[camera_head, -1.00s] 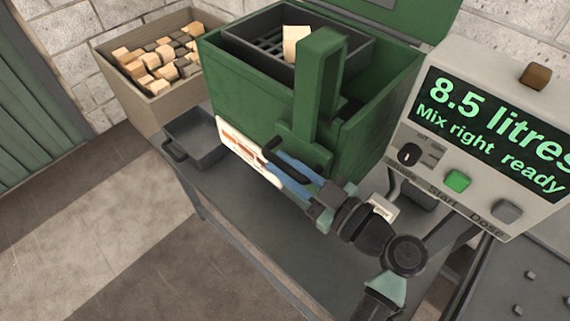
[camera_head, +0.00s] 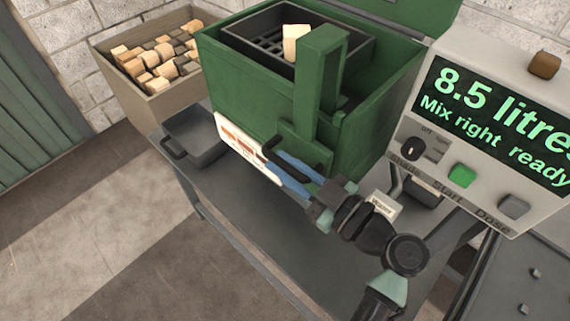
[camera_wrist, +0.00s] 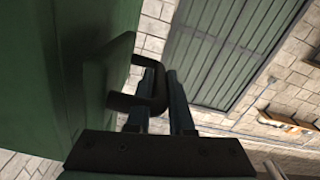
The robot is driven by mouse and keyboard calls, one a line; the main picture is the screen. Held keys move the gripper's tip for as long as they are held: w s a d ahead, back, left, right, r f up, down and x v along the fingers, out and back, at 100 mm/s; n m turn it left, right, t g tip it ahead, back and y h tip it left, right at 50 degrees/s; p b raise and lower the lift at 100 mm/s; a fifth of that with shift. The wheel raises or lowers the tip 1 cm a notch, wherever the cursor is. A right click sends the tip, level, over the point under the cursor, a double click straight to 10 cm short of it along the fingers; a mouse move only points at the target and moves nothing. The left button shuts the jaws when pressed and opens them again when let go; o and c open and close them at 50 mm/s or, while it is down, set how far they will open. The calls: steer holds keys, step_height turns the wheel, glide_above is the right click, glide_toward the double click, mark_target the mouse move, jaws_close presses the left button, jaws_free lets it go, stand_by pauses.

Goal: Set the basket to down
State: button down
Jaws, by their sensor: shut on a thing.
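The dark grey basket (camera_head: 350,47) with a slotted floor sits inside the top opening of the green tank (camera_head: 247,82). A pale block (camera_head: 295,42) stands in it. A green upright bracket (camera_head: 317,95) rises at the tank's front and carries a dark handle (camera_head: 270,148). My gripper (camera_head: 286,166) is shut on this handle, its blue fingers by the front wall. In the wrist view the fingers (camera_wrist: 160,88) close around the dark handle (camera_wrist: 126,101) beside the green surface. The link between bracket and basket is hidden.
A grey console (camera_head: 440,148) with a display reading "8.5 litres, Mix right ready" stands right of the tank. An open box of blocks (camera_head: 168,88) and a shallow grey tray (camera_head: 202,152) are at left. The bench's front (camera_head: 270,225) is bare.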

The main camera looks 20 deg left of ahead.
step_height(320, 180, down, 12)
steer(key=b, duration=1.3)
steer(key=shift+f, duration=0.25)
steer(key=shift+s, duration=0.1)
steer(key=c, duration=0.9)
jaws_free()
steer(key=shift+o, duration=0.5)
steer(key=shift+r, duration=0.1)
steer(key=shift+d, duration=0.15)
steer(key=v, duration=1.2)
steer(key=shift+d+b, duration=0.3)
steer(key=shift+d, duration=0.05)
steer(key=shift+s, duration=0.15)
